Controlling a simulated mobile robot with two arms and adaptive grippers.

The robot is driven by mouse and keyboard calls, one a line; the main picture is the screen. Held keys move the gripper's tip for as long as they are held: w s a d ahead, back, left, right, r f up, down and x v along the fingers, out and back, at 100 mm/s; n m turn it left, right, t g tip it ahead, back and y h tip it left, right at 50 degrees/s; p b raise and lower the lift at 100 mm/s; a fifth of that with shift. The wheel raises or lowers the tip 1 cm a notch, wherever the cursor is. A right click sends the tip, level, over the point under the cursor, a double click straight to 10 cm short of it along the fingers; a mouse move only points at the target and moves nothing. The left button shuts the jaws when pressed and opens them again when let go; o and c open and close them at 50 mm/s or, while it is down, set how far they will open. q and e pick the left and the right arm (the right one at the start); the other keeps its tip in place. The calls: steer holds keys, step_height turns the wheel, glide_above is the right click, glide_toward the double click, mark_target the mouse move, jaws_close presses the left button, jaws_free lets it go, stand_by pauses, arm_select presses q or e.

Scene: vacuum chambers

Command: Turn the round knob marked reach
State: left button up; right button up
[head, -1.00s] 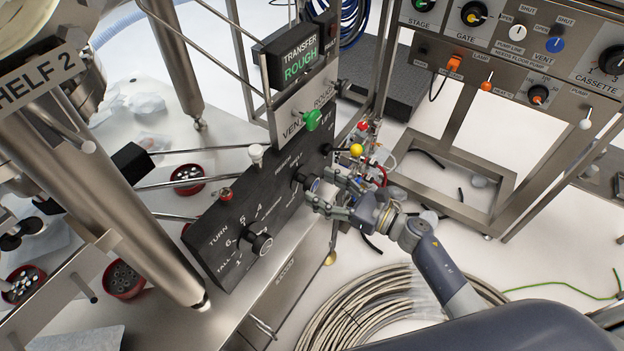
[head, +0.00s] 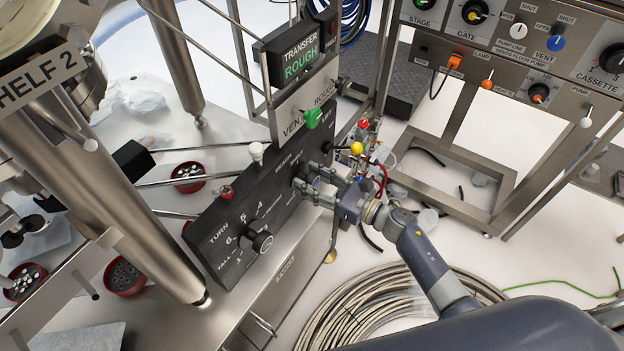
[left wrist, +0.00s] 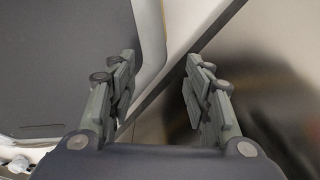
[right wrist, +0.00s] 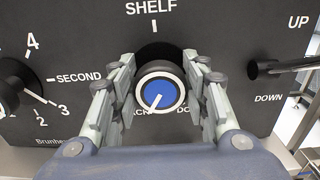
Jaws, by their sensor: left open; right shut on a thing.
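The round knob (right wrist: 170,88) in my right gripper has a blue cap with a white rim and a white pointer line, tilted to the lower left. "SHELF" is printed above it, and partly covered letters show below it. In the head view the word "REACH" stands near this knob on the black panel (head: 213,262). My right gripper (head: 312,184) is shut on the knob, with one finger on each side. My left gripper (left wrist: 161,72) is open and empty, in the left wrist view only, in front of a grey panel and a metal surface.
A second black knob (head: 262,243) with numbers around it sits lower left on the panel. A lever (right wrist: 275,68) between "UP" and "DOWN" is right of the held knob. A green knob (head: 313,119) is above. Coiled hose (head: 345,310) lies on the floor.

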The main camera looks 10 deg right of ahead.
steer(key=shift+m, duration=0.4)
steer(key=m, duration=0.2)
steer(key=shift+m+b, duration=0.3)
steer(key=shift+m, duration=0.1)
steer(key=m, duration=0.3)
steer(key=shift+w+d+m, duration=0.1)
steer(key=shift+w+m, duration=0.05)
steer(key=shift+m, duration=0.15)
steer(key=m, duration=0.4)
steer(key=shift+m, duration=0.3)
steer(key=m+p, duration=0.1)
steer(key=m, duration=0.2)
steer(key=shift+d+f+m, duration=0.1)
steer(key=shift+m, duration=0.2)
steer(key=m, duration=0.3)
steer(key=shift+w+m+p, duration=0.1)
steer(key=shift+m+p, duration=0.2)
steer(key=shift+m, duration=0.1)
steer(key=m, duration=0.3)
steer(key=shift+f+m+p, duration=0.15)
steer(key=shift+m+p, duration=0.15)
steer(key=shift+p, duration=0.05)
steer(key=m+p, duration=0.1)
steer(key=m, duration=0.5)
steer(key=shift+f, duration=0.15)
steer(key=shift+m, duration=0.4)
